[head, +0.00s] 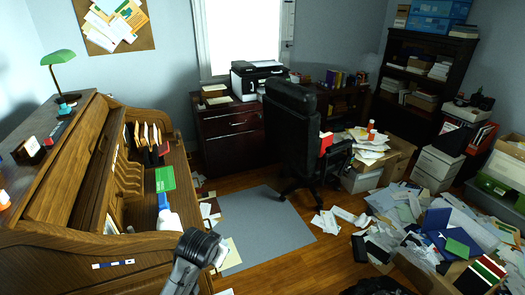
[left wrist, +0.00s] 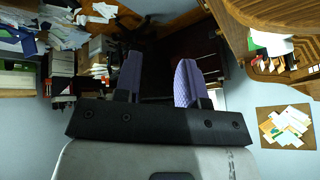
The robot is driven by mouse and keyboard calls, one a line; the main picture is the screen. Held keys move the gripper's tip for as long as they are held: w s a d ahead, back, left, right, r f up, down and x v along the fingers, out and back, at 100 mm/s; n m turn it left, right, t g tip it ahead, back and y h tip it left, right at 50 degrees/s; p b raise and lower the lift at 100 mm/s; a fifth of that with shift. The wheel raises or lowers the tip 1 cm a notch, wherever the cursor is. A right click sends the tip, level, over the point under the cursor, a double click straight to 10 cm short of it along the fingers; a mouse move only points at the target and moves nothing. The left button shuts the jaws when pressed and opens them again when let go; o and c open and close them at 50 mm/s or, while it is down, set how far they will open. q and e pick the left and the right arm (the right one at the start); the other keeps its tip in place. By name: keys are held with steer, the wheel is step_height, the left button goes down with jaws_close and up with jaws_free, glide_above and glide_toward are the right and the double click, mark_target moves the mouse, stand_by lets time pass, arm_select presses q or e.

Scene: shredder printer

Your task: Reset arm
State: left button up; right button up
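My left gripper (left wrist: 158,78) shows in the left wrist view. Its two purple ribbed fingers stand apart with nothing between them, so it is open and empty. Its dark crossbar and pale body fill the lower middle of that view. In the head view, a grey and black part of my arm rises from the bottom edge, in front of the roll-top desk (head: 75,165). No gripper fingertips can be made out in the head view. My right gripper is not seen in either view.
An office chair (head: 290,125) stands before a dark cabinet (head: 228,130) with a printer (head: 257,72). Papers and boxes (head: 432,165) clutter the right side. A grey mat (head: 265,225) lies on fairly clear floor in the middle. A green lamp (head: 58,58) stands on the desk.

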arm_select(q)
steer(key=s+r+t, duration=0.3)
steer(key=s+r, duration=0.1)
steer(key=r, duration=0.1)
steer(key=s+a+n, duration=0.2)
steer(key=s+a, duration=0.2)
steer(key=s, duration=0.8)
steer(key=s+a+f+g, duration=0.1)
steer(key=s+f+g, duration=0.1)
steer(key=s+f, duration=0.55)
steer(key=s+a+f+n+g, duration=0.15)
steer(key=s+f, duration=0.35)
steer(key=s, duration=0.5)
steer(key=s+a+f+g, duration=0.1)
steer(key=s+f+g, duration=0.1)
steer(key=s+f, duration=0.55)
step_height(320, 180, up, 34)
steer(key=p, duration=3.1)
steer(key=shift+s+p, duration=0.35)
steer(key=shift+s, duration=0.05)
